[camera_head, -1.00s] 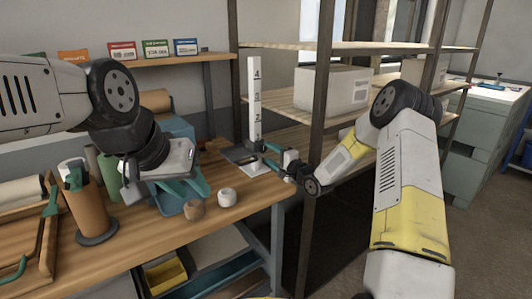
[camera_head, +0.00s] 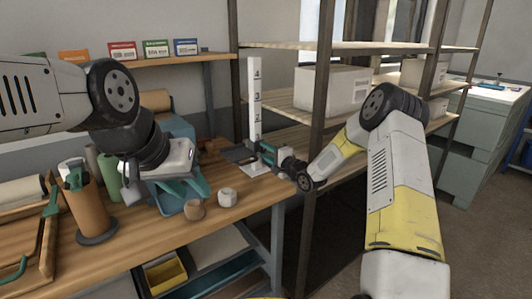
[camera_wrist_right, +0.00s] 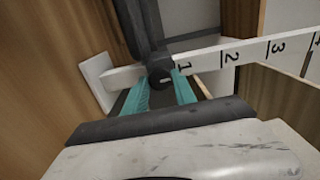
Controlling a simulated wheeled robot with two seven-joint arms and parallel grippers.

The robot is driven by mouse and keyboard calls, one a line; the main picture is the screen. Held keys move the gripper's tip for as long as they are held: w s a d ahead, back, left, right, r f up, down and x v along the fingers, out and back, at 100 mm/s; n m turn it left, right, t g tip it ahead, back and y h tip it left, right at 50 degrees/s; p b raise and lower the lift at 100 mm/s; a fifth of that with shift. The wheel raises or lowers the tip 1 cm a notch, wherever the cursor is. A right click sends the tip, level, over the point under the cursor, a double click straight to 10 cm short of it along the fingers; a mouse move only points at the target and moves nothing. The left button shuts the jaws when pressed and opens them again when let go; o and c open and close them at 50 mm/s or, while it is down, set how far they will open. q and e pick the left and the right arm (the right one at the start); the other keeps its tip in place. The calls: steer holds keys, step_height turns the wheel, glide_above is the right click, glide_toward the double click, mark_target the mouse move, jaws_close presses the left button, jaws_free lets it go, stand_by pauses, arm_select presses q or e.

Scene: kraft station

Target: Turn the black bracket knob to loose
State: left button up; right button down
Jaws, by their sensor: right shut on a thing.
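The white upright post (camera_head: 256,100), marked 1 to 4, stands on a white base plate (camera_head: 257,170) at the bench's right end. A black bracket (camera_head: 238,154) sits low on the post, near the 1. Its round black knob (camera_wrist_right: 160,66) faces the right wrist camera, with a short pale mark on it. My right gripper (camera_head: 265,155) is shut on the knob; in the right wrist view its teal fingers (camera_wrist_right: 160,88) sit on either side of it. My left gripper (camera_head: 182,178) hangs over the bench's middle; its finger opening is unclear.
A shelf rack (camera_head: 312,120) with white boxes (camera_head: 333,88) rises close behind my right forearm.

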steer(key=shift+n, duration=3.5)
steer(key=c, duration=1)
jaws_free()
steer(key=shift+s, duration=0.1)
steer(key=v, duration=0.7)
steer(key=shift+s+d, duration=0.25)
steer(key=shift+c, duration=0.2)
